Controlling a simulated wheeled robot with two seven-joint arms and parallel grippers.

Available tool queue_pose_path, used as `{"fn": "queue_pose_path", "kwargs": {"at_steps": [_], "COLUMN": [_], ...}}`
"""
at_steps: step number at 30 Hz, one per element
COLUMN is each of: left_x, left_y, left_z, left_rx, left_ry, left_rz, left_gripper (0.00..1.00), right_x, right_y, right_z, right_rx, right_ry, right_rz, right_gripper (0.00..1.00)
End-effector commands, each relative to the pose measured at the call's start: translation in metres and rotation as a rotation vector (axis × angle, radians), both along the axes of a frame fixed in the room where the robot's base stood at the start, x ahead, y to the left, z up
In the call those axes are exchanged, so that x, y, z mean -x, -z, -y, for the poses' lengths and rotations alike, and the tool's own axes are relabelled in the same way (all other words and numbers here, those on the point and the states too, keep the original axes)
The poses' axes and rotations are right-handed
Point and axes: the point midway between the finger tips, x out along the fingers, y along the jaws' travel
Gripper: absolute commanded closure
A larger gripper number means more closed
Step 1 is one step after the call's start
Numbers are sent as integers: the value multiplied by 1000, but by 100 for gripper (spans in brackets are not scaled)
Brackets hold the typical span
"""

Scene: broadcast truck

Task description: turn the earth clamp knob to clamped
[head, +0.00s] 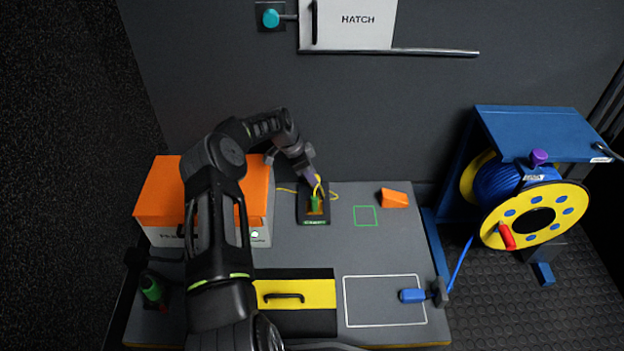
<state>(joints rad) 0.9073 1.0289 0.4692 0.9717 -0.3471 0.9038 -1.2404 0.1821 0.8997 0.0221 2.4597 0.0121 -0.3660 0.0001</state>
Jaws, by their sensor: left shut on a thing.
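The earth clamp is a small dark block (314,220) on the grey worktop, with green lettering on its front edge too small to read. A green part, taken as the knob (315,206), stands on it with an orange patch beneath. Thin yellow wire runs around it. My left gripper (316,190) reaches down from the upper left and is shut at the top of the knob. Its fingers partly hide the knob and the back of the block, so the knob's exact angle cannot be told. My right gripper is not in view.
An orange-lidded box (160,190) stands left, partly behind my left arm. An orange wedge (394,198) lies right of the clamp. A yellow cable reel (550,205) stands right. A hatch (365,25) is on the wall.

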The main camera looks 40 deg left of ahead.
Motion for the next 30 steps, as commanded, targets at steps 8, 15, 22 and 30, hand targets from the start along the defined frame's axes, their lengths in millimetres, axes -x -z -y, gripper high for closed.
{"fn": "queue_pose_path", "kwargs": {"at_steps": [8, 15, 22, 30], "left_x": [-2, -1, -1, -1], "left_y": [1, 0, 0, 0], "left_z": [-1, -2, -2, -2], "left_rx": [-2, -4, -4, -5], "left_ry": [195, 277, 292, 291], "left_rz": [1, -1, -1, -1], "left_gripper": [100, 100, 100, 61], "right_x": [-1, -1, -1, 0], "right_y": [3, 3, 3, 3], "right_z": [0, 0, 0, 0], "right_rx": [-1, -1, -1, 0], "right_ry": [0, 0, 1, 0], "right_rz": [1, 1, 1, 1], "right_gripper": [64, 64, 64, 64]}}
